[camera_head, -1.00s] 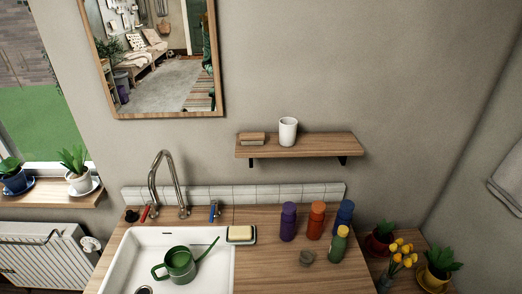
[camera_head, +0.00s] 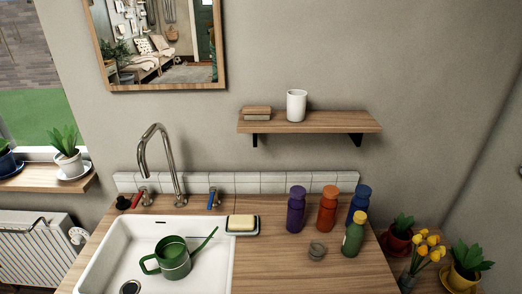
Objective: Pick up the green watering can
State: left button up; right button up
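The green watering can (camera_head: 174,262) stands upright in the white sink (camera_head: 108,262). Its handle is on the left side and its long spout points up to the right. It is near the middle of the basin, right of the drain. Neither of my grippers is in the head view.
A tap (camera_head: 168,165) with red and blue handles stands behind the sink. A soap dish (camera_head: 243,225) sits at the sink's right rim. A purple bottle (camera_head: 296,209), an orange bottle (camera_head: 327,208), a blue bottle (camera_head: 360,200) and a green bottle (camera_head: 354,234) stand on the counter (camera_head: 285,270). A shelf (camera_head: 315,122) hangs above.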

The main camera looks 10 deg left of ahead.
aim_at(173, 256)
jog(key=u, duration=1.25)
